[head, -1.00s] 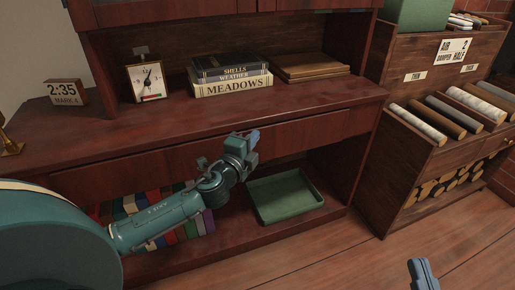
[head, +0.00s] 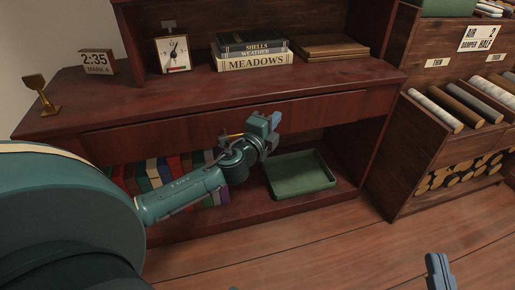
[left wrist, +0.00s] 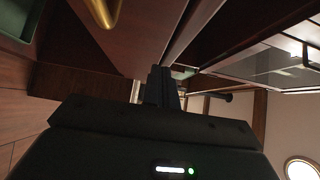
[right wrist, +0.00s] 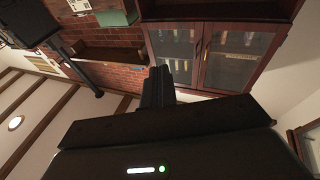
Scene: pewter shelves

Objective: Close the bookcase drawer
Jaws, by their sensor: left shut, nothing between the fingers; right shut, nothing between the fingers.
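The dark red-brown bookcase (head: 90,105) fills the left and middle of the head view. Its wide drawer front (head: 180,125) runs below the desk top; I cannot tell exactly how far it stands out. A brass handle (head: 232,136) shows beside my left arm, and in the left wrist view a brass handle (left wrist: 105,12) is near the top edge. My left gripper (head: 275,119) is shut and empty, close in front of the drawer front, right of the handle; contact is unclear. My right gripper (head: 438,262) is shut and empty, low at the right over the floor.
A green tray (head: 300,190) and a row of books (head: 160,172) sit on the lower shelf. A clock (head: 173,53), stacked books (head: 252,62) and a brass item (head: 38,90) stand on the desk top. A rack with rolls (head: 430,130) stands at right. The floor in front is clear.

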